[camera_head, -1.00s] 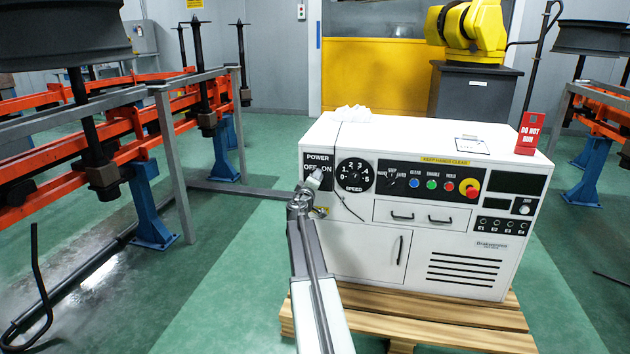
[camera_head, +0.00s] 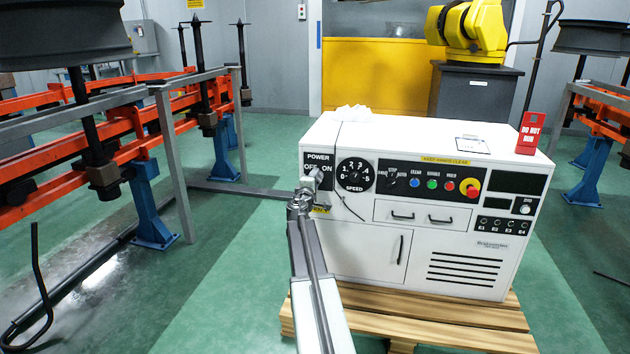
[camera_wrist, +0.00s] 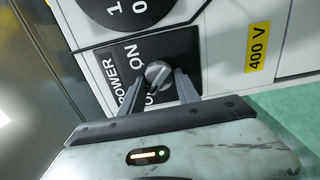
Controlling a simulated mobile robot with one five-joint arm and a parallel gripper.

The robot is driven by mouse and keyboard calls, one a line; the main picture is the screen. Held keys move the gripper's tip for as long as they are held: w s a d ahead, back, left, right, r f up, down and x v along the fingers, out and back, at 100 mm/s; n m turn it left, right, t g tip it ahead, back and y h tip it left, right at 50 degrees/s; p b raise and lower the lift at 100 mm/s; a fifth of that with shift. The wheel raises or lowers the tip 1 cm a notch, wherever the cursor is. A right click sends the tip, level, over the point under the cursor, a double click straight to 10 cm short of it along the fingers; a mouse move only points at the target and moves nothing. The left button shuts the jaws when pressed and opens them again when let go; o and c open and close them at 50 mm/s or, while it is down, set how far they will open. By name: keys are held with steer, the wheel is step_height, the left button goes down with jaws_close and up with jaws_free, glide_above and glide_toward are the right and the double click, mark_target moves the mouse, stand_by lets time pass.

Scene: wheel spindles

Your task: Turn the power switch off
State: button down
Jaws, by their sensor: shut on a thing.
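The power switch (camera_wrist: 158,74) is a round grey knob on a black panel marked POWER, OFF and ON. In the wrist view its panel appears turned sideways, and the OFF lettering is partly covered. My gripper (camera_wrist: 160,82) has one finger on each side of the knob and is shut on it. I cannot tell which mark the knob points to. In the head view the black power panel (camera_head: 318,159) is at the upper left of the white control cabinet's front. My gripper (camera_head: 313,180) is against it and hides the knob there.
The white control cabinet (camera_head: 350,238) stands on a wooden pallet (camera_head: 430,325). A speed dial (camera_head: 354,174), coloured buttons and a red emergency stop (camera_head: 469,188) lie right of the switch. A red DO NOT RUN sign (camera_head: 530,133) stands on top.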

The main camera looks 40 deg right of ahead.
steer(key=shift+w+a, duration=0.1)
steer(key=c, duration=0.9)
jaws_free()
steer(key=v, duration=0.7)
steer(key=shift+a, duration=0.35)
